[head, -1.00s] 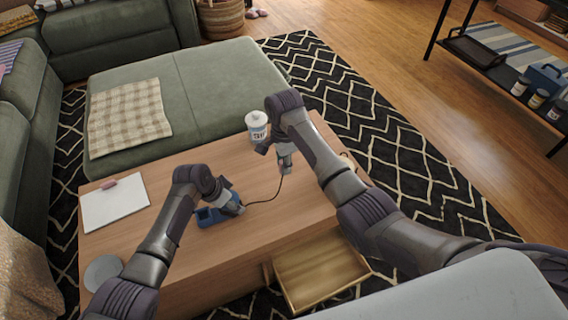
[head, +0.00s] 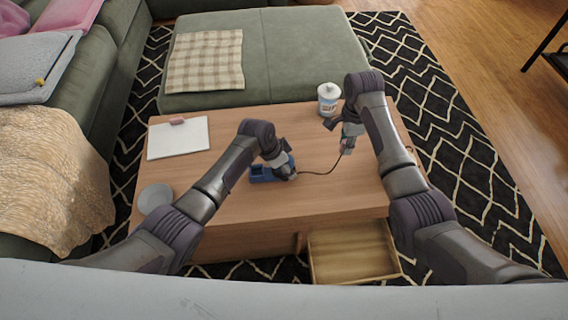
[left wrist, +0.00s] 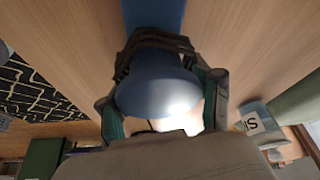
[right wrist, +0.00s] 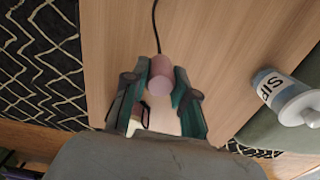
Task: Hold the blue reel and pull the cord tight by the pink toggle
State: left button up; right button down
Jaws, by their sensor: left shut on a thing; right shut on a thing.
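The blue reel (head: 262,173) sits on the wooden coffee table (head: 225,215). My left gripper (head: 285,172) is shut on it, and the reel's round blue end (left wrist: 158,92) shows between the fingers in the left wrist view. A dark cord (head: 320,173) runs from the reel to the right with a slight sag and curves up to my right gripper (head: 346,146). In the right wrist view my right gripper is shut on the pink toggle (right wrist: 157,75), with the cord (right wrist: 155,25) leading away from its far end. The toggle is mostly hidden in the head view.
A white pad with a pink item (head: 180,138) and a grey round plate (head: 155,198) are at the table's left. An open drawer (head: 350,250) juts out in front.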

jog(key=shift+f, duration=2)
jog(key=shift+w+d, duration=0.15)
jog(key=shift+d, duration=1.1)
jog(key=shift+w+d, duration=0.2)
jog(key=shift+d, duration=1.05)
jog(key=shift+d, duration=0.1)
jog(key=shift+d, duration=0.15)
jog(key=shift+w+d, duration=0.1)
jog(key=shift+d, duration=0.25)
